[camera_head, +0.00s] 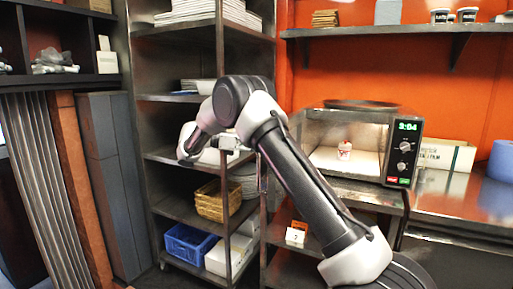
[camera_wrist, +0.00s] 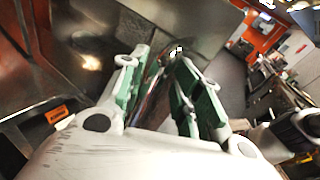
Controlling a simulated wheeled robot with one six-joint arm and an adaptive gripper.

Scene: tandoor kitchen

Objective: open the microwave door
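The microwave (camera_head: 393,119) stands on the counter at the right in the head view, with a lit display and knobs on its right side. Its lit cavity is visible, with a small red and white item (camera_head: 344,150) inside. A thin dark upright piece (camera_head: 263,172) left of it may be the door seen edge-on; my arm hides much of that area. My gripper (camera_head: 230,142) is left of the microwave, in front of the shelf rack. In the wrist view its green-padded fingers (camera_wrist: 160,90) are apart, with a dark shiny strip showing between them; contact is unclear.
A metal shelf rack (camera_head: 175,153) with a wicker basket (camera_head: 217,201) and blue crate (camera_head: 189,243) stands behind my gripper. A wall shelf (camera_head: 400,31) runs above the microwave. A blue cylinder (camera_head: 502,160) and a box (camera_head: 445,155) stand to its right.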

